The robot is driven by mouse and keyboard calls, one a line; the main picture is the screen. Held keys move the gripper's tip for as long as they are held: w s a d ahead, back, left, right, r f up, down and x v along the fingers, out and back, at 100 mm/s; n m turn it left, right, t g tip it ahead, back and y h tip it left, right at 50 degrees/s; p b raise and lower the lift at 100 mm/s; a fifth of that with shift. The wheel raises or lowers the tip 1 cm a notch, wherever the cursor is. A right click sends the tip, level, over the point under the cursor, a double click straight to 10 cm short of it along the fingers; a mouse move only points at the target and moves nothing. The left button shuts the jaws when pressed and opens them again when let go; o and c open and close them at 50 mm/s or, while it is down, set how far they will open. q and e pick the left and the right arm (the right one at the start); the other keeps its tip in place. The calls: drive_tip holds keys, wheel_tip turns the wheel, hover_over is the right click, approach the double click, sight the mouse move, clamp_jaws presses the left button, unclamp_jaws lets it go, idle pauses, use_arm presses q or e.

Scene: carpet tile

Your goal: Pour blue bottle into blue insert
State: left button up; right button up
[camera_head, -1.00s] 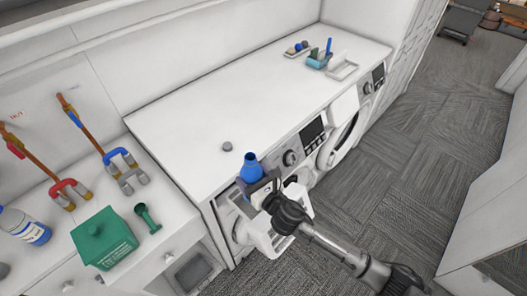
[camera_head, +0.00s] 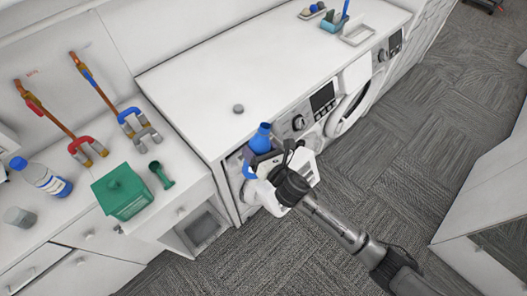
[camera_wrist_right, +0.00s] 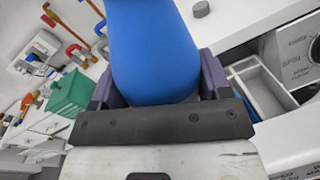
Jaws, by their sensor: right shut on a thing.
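The blue bottle (camera_head: 261,139) is in my right gripper (camera_head: 264,157), above the front left corner of the left washing machine. In the right wrist view the bottle (camera_wrist_right: 150,50) stands between the two dark purple fingers of the gripper (camera_wrist_right: 158,88), which is shut on it. The bottle's lower part is hidden by the gripper. A pulled-out drawer (camera_wrist_right: 270,92) with compartments lies to the right of the bottle in the wrist view, and a bluish strip shows at its edge. I cannot clearly make out the blue insert. My left gripper is not in view.
A small grey knob (camera_head: 238,109) sits on the white worktop (camera_head: 215,85), which is mostly clear. To the left are a green box (camera_head: 122,192), a green scoop (camera_head: 161,175), and a white-and-blue bottle (camera_head: 45,178). Trays (camera_head: 357,33) stand at the back right.

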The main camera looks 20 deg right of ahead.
drive_tip(key=shift+f+n+b, duration=0.15)
drive_tip(key=shift+n+b, duration=0.35)
drive_tip(key=shift+b, duration=0.05)
drive_tip(key=shift+d+n+t+b, duration=0.1)
drive_tip(key=shift+n+t+b, duration=0.2)
drive_tip(key=shift+n+b, duration=0.4)
drive_tip(key=shift+n, duration=0.4)
